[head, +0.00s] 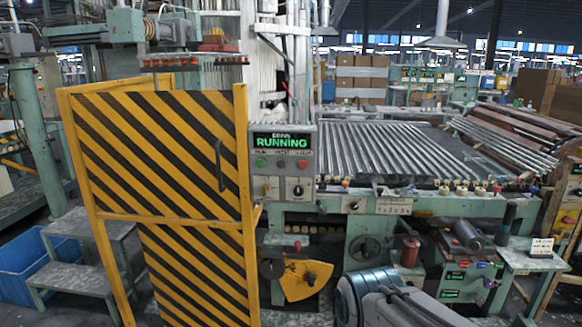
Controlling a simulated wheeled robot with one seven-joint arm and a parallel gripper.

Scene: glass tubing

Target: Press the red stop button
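A grey control box (283,189) stands in the middle of the head view, beside the right edge of a striped gate. Its screen (282,142) reads "RUNNING" in green letters. Below the screen, a small red button (303,164) sits at the right and a green one (260,163) at the left. The lettering above the buttons is too small to read surely. Dark knobs are lower on the box. Nothing covers the red button. My gripper is not in view.
A yellow-and-black striped gate (175,165) stands left of the box. A bed of glass tubes (385,150) extends right. Metal steps (82,238) and a blue bin (28,266) are at left. A rounded grey-teal shape fills the bottom centre-right; I cannot tell what it is.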

